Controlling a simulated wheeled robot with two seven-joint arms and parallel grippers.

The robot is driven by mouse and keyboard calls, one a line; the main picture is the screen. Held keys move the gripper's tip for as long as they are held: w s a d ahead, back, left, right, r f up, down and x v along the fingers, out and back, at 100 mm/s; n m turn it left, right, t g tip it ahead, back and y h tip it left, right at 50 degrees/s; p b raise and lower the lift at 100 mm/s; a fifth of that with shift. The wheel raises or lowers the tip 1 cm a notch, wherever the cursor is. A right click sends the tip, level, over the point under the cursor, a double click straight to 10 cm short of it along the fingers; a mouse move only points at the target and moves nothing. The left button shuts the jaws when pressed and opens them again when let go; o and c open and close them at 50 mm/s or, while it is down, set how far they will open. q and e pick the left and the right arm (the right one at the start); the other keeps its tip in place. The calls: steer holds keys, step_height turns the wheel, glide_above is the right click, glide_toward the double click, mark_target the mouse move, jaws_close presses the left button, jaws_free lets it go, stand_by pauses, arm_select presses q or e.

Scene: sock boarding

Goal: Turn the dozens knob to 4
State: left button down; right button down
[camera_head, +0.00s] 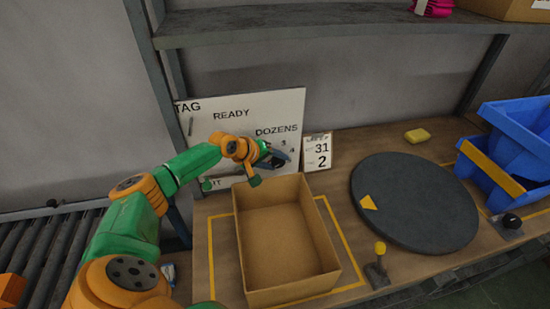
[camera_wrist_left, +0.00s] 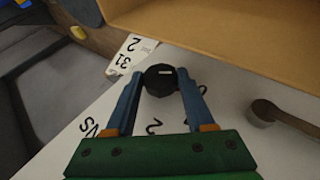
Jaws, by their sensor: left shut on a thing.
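The white board (camera_head: 250,112) stands behind the box and carries the words TAG, READY and DOZENS, with a 3 and a 4 showing near my left gripper (camera_head: 280,160). In the left wrist view, the dozens knob (camera_wrist_left: 160,80) is round and black with a short white mark near its upper edge. My left gripper's two blue fingers (camera_wrist_left: 162,85) close on it from both sides. Printed digits show around the knob, partly covered by the fingers. In the head view my gripper hides most of the knob. My right gripper is out of view.
An open cardboard box (camera_head: 285,235) stands just in front of the board. A card reading 31 and 2 (camera_head: 317,152) is right of the board. A dark round turntable (camera_head: 415,205), a yellow block (camera_head: 417,135) and blue bins (camera_head: 510,150) lie further right. A shelf is above.

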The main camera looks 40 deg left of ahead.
arm_select(q)
steer(key=p, duration=0.2)
steer(key=r+g+y+p, duration=0.1)
steer(key=shift+w+d+g+p, duration=0.1)
steer(key=shift+d+g+p, duration=0.05)
steer(key=shift+g+p, duration=0.2)
steer(key=shift+w+f+m+g+y+p, duration=0.1)
steer(key=shift+f+m+g+y+p, duration=0.1)
steer(key=shift+m+g+y+p, duration=0.3)
steer(key=shift+d+f+g, duration=0.1)
steer(key=shift+g, duration=0.15)
steer(key=shift+f+g+y, duration=0.1)
steer(key=shift+g+y, duration=0.6)
steer(key=shift+g, duration=0.1)
steer(key=shift+b, duration=0.3)
steer(key=shift+c, duration=1.3)
jaws_free()
steer(key=shift+w, duration=0.15)
